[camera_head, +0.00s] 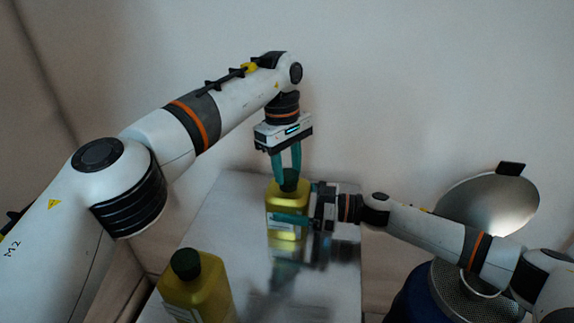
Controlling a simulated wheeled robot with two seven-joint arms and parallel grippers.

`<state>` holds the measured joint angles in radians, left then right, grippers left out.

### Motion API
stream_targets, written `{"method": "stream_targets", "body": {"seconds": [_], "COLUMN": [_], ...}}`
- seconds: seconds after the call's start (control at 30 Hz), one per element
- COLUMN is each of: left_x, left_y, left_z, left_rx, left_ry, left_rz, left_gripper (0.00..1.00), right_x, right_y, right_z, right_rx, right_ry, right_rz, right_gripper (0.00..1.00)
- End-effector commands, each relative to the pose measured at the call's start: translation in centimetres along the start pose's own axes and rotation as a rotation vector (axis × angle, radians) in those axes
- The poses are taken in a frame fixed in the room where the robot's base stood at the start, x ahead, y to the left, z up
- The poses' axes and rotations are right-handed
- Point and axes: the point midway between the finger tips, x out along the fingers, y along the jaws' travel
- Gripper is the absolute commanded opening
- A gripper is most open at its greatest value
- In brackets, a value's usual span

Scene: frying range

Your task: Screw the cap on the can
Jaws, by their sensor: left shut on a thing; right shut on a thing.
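A yellow-green can (274,197) stands upright on the metal table. A dark green cap (290,175) sits at the top of this can, at its neck; whether it is fully seated I cannot tell. My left gripper (288,180) points straight down from above and is shut on the cap, with its teal fingers on either side. My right gripper (280,219) comes in level from the right and is shut on the can's body, with one teal finger across its front. The far finger is hidden behind the can.
A second yellow-green can (206,294) with a dark cap (186,264) stands at the front left of the shiny table (222,225). A round metal lid (490,205) stands tilted over a blue container (415,294) at the right. A plain wall is behind.

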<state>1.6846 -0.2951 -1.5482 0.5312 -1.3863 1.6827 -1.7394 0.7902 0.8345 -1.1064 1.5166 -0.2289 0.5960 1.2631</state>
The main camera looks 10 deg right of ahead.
Motion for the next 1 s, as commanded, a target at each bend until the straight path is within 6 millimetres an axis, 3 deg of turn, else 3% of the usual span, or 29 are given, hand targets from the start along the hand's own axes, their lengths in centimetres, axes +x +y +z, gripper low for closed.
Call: {"method": "stream_targets", "body": {"seconds": [0.23,0.6,0.63,0.73,1.0], "left_x": [-0.02,-0.04,-0.04,-0.03,-0.07], "left_y": [-0.10,-0.08,-0.08,-0.08,-0.08], "left_z": [0.03,0.06,0.06,0.05,0.01], "left_rx": [0.279,0.313,0.313,0.313,0.312], "left_ry": [-0.002,-0.002,-0.002,-0.001,-0.001], "left_rz": [0.032,0.036,0.036,0.036,0.036], "left_gripper": [0.18,0.18,0.44,0.60,0.61], "right_x": [0.00,0.01,0.02,0.02,0.02], "right_y": [0.09,0.11,0.12,0.11,0.08], "right_z": [-0.07,-0.08,-0.08,-0.08,-0.08], "right_rx": [0.000,0.000,0.000,0.000,0.001], "right_ry": [0.001,0.001,0.001,0.001,0.001], "right_rz": [0.002,0.003,0.003,0.003,0.002], "right_gripper": [0.21,0.21,0.21,0.21,0.21]}}
